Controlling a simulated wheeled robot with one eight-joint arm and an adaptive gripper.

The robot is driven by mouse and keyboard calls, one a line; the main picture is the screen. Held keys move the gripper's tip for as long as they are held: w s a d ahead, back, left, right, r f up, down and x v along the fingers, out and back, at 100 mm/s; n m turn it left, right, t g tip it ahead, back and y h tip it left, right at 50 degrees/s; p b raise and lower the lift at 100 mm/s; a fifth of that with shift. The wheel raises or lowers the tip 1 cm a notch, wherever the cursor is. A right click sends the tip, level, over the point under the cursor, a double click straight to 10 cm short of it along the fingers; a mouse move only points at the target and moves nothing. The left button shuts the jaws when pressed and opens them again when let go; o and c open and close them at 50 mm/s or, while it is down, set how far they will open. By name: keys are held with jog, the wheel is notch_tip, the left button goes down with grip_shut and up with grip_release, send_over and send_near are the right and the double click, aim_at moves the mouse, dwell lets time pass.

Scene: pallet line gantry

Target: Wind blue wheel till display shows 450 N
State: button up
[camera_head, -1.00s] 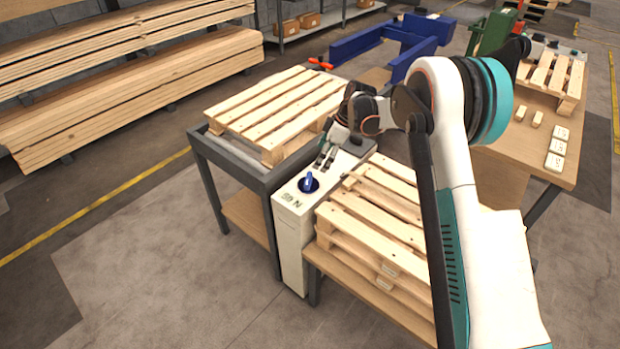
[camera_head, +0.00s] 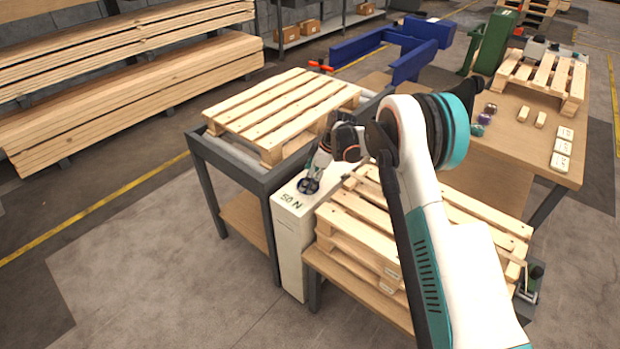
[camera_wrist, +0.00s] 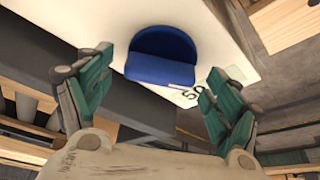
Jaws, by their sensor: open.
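The blue wheel (camera_wrist: 163,52) sits on the top of a narrow white cabinet (camera_head: 290,250). In the head view the wheel (camera_head: 308,187) is small, dark and partly covered by my gripper (camera_head: 312,178). In the wrist view my gripper (camera_wrist: 160,66) is open, with one green-padded finger on each side of the wheel. Gaps show between the fingers and the wheel; I cannot see contact. The display (camera_head: 291,201) on the cabinet top reads about 50 N in the head view. In the wrist view only part of the display (camera_wrist: 192,91) shows, beside the right finger.
A pallet (camera_head: 285,110) lies on the dark-framed table (camera_head: 235,165) left of the cabinet. Stacked pallets (camera_head: 365,235) stand close on its right. A wooden workbench (camera_head: 540,135) with small blocks is farther right. The floor at front left is clear.

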jog(key=c, duration=1.1)
jog(key=shift+o, duration=0.2)
jog(key=shift+m, duration=0.3)
jog(key=m+t, duration=0.1)
jog(key=m, duration=0.3)
jog(key=shift+s+a+t+h, duration=0.1)
jog(key=shift+s+t+h, duration=0.05)
jog(key=shift+t+h, duration=0.25)
jog(key=m+t+h, duration=0.1)
jog(key=m, duration=0.3)
jog(key=shift+s+m, duration=0.1)
jog(key=shift+m, duration=0.3)
jog(key=m, duration=0.2)
jog(key=m+h, duration=0.1)
jog(key=m, duration=0.1)
jog(key=m+t+h, duration=0.1)
jog(key=m, duration=0.1)
jog(key=shift+a, duration=0.25)
jog(key=m+h, duration=0.1)
jog(key=m, duration=0.2)
jog(key=m+h, duration=0.2)
jog(key=m, duration=0.2)
jog(key=shift+a+p, duration=0.1)
jog(key=shift+p, duration=0.25)
jog(key=shift+g, duration=0.3)
